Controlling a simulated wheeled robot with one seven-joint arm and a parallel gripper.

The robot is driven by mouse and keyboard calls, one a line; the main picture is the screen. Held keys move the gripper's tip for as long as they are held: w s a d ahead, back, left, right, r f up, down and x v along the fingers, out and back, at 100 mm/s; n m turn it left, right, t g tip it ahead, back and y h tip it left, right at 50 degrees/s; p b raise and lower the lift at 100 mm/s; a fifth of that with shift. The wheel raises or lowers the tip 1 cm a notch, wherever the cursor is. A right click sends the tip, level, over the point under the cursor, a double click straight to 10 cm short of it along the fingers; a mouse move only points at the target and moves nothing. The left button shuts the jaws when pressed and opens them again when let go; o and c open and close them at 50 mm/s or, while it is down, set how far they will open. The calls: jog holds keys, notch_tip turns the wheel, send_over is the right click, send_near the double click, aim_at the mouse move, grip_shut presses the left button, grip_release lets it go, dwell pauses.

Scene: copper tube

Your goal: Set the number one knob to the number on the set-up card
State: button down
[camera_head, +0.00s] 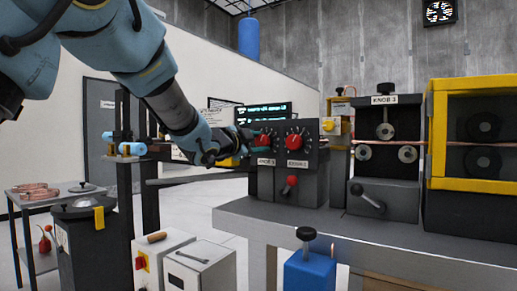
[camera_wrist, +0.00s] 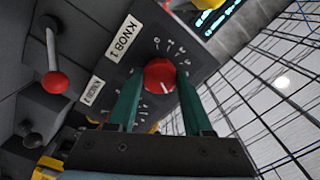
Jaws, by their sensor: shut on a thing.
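The number one knob is a red round knob (camera_wrist: 160,74) on a dark panel, beside a label reading KNOB 1 (camera_wrist: 122,38). My gripper (camera_wrist: 160,80) has a green finger on each side of it and is shut on it. A white pointer line shows on the knob; the dial numbers around it are too small to read surely. In the head view my gripper (camera_head: 246,140) reaches the left red knob (camera_head: 264,141) from the left and partly covers it. I cannot make out which sheet is the set-up card.
A second red knob (camera_head: 295,141) sits just right of it. A red-tipped lever (camera_head: 290,184) is below. A grey machine with a KNOB 3 label (camera_head: 384,100) and a yellow-framed box (camera_head: 478,137) stand further right on the bench (camera_head: 350,232). A green-text display (camera_head: 265,113) is behind.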

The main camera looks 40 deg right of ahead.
dwell(0.4)
jog(key=shift+c, duration=1.5)
grip_release()
jog(key=b+v, duration=0.2)
jog(key=v, duration=0.8)
jog(key=shift+a, duration=0.4)
